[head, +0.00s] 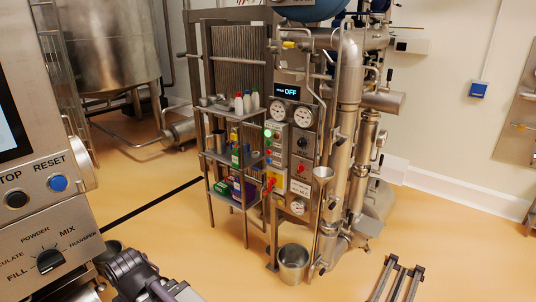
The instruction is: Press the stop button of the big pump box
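A grey control box (276,150) on the steel frame carries a lit green button (268,133) and a red button (268,142) just below it. A red rotary switch on a yellow plate (271,182) sits lower on the same column. A second grey box (302,145) to its right has a dark knob and a red button (301,168) below. The labels are too small to read, so I cannot tell which is the big pump box. Part of my arm shows at the lower left, well apart from these boxes; my gripper cannot be made out.
A near console (45,205) at left has a black button under a partly cut-off label and a blue RESET button. A shelf rack (208,165) with bottles stands left of the boxes. A bucket (292,264) and metal bars (394,282) are on the floor. The floor at right is open.

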